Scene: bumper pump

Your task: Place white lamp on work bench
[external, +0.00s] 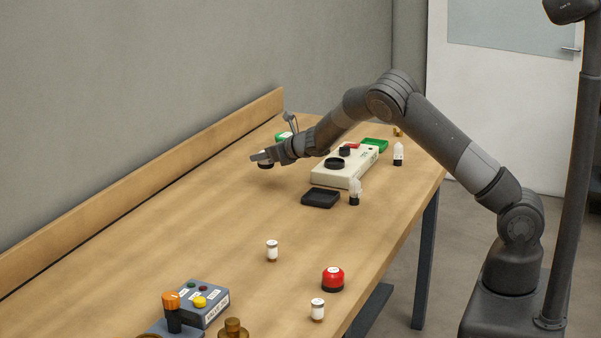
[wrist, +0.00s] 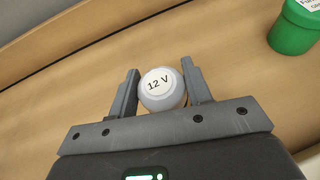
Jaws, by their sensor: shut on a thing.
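My gripper (external: 262,158) is at the far part of the wooden work bench (external: 165,215), left of the cream box. In the wrist view my gripper (wrist: 160,72) is shut on the white lamp (wrist: 162,90), whose round white top reads "12 V". The lamp sits between both fingers. In the external view only a dark lower part of the lamp (external: 265,166) shows under the fingers; the rest is hidden. It is over the bench top, but I cannot tell whether it touches it.
A green container (wrist: 293,32) is close by in the wrist view. A red button (external: 333,279) and control box (external: 203,302) are at the front. The bench's left middle is clear.

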